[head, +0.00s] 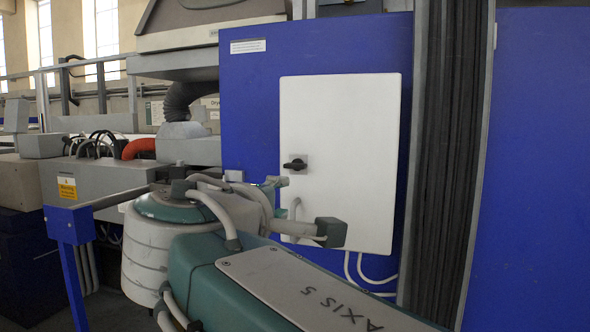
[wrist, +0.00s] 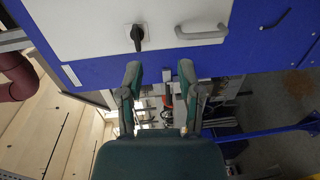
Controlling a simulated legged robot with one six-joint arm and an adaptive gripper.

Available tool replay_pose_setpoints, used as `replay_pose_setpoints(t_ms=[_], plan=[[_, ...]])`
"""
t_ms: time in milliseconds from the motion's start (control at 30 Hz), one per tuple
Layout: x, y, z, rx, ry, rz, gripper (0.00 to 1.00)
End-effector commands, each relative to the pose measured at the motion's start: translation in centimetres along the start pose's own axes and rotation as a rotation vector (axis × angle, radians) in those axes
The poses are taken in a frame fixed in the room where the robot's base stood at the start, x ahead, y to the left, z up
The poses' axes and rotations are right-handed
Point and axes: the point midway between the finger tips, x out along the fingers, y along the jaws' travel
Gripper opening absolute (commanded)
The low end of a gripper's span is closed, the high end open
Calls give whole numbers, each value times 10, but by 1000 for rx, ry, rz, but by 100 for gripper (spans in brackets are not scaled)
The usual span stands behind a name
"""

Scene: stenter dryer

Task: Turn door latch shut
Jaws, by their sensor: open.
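The white cabinet door (head: 345,130) lies against the blue cabinet and looks closed; it also fills the top of the wrist view (wrist: 85,25). Its black latch (head: 294,164) is near the left edge, with the lever lying about level in the head view. The latch (wrist: 137,38) shows in the wrist view above the left fingertip. A light grey pull handle (wrist: 202,34) is beside it, upper right of the right fingertip. My gripper (wrist: 160,74) is open and empty, with its fingers apart and not visibly touching the latch. In the head view my arm partly hides the door's lower left.
The blue cabinet (head: 250,110) surrounds the door. A dark pleated strip (head: 448,150) and another blue panel (head: 535,150) stand to the right. White cables (head: 372,280) hang below the door. Machinery with a black hose (head: 183,98) and a blue post (head: 72,270) are at left.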

Motion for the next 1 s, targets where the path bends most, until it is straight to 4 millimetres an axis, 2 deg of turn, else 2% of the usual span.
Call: replay_pose_setpoints(t_ms=[33,100,267,700,867,1000], plan=[[-7,10,-11,-11,13,39,46],[-12,20,-17,-19,18,74,46],[-4,24,-18,-23,16,89,46],[71,30,-19,-24,14,86,46],[90,32,-19,-23,15,86,46],[95,32,-19,-22,18,87,46]])
